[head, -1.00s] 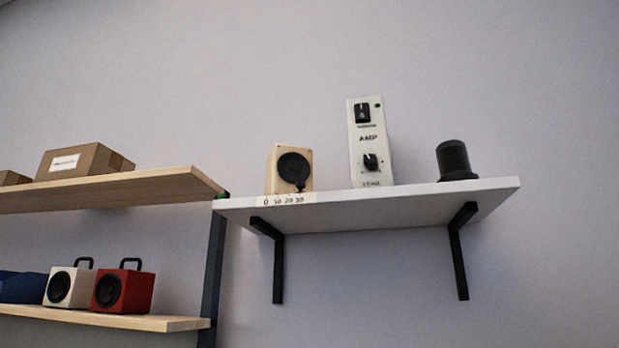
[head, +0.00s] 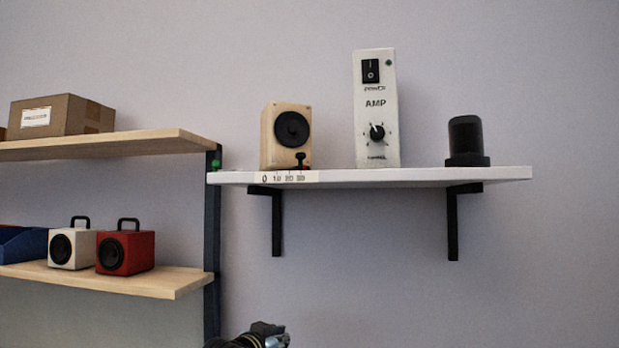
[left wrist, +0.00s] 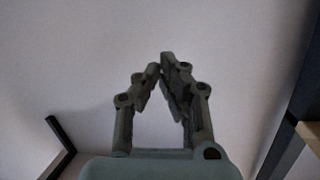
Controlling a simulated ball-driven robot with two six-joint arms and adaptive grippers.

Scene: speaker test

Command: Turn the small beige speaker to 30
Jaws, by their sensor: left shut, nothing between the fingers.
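The small beige speaker (head: 286,136) stands on the white wall shelf (head: 430,175). It has a round black cone and a small black knob or pointer (head: 300,158) low at its front right. A scale strip (head: 287,176) on the shelf edge below reads 0, 10, 20, 30; the pointer is near the 30 mark. My left gripper (head: 270,332) is at the bottom of the head view, well below the shelf and apart from the speaker. In the left wrist view its fingers (left wrist: 162,75) are shut and empty against the wall. My right gripper is not in view.
A white amp box (head: 376,105) with a switch and dial stands right of the speaker, then a black cylinder (head: 466,138). Black brackets (head: 452,225) hold the shelf. A wooden rack at left holds a carton (head: 60,115), a white speaker (head: 72,247) and a red speaker (head: 127,250).

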